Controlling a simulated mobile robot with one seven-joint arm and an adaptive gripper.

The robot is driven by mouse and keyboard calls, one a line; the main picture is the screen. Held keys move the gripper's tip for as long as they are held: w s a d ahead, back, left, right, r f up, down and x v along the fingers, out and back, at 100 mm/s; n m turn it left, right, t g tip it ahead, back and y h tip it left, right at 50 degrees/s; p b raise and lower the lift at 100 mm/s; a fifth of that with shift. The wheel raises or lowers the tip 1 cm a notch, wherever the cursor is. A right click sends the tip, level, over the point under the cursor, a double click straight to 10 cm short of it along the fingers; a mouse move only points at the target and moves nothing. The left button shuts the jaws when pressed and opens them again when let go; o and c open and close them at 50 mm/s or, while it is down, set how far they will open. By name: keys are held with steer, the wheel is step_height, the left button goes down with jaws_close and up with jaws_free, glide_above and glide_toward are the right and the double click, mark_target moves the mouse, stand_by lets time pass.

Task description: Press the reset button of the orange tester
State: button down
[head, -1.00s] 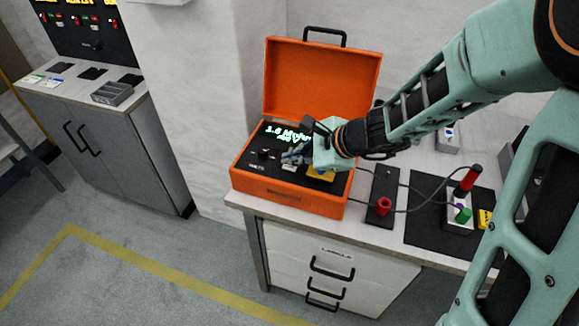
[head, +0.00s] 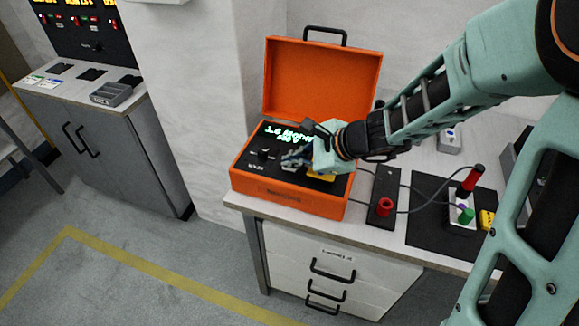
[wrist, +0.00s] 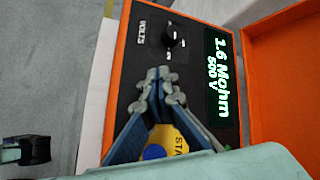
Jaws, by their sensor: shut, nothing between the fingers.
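The orange tester (head: 290,198) stands open on the bench, its lid (head: 322,80) raised. In the wrist view its black panel carries a lit display (wrist: 221,78) reading 1.6 Mohm and 500 V. A black knob (wrist: 173,37) marked VOLTS and a yellow plate (wrist: 178,141) with a blue button (wrist: 154,152) also show. The plate's lettering is partly covered. My gripper (head: 286,160) is shut and empty, low over the panel. Its fingertips (wrist: 160,75) lie between the knob and the yellow plate. I see no reset button; it may be hidden under the fingers. I cannot tell whether the tips touch the panel.
Right of the tester, a black strip with a red terminal (head: 385,207) has cables running towards a black mat (head: 426,226) holding a part with red and green ends. A grey cabinet (head: 120,150) stands at the left. A wall corner is behind the tester.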

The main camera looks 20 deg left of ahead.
steer(key=shift+f, duration=0.2)
stand_by(0.5)
steer(key=shift+r+p, duration=0.4)
steer(key=shift+r, duration=0.4)
step_height(320, 180, up, 5)
steer(key=p, duration=0.4)
steer(key=shift+r, duration=0.1)
stand_by(0.5)
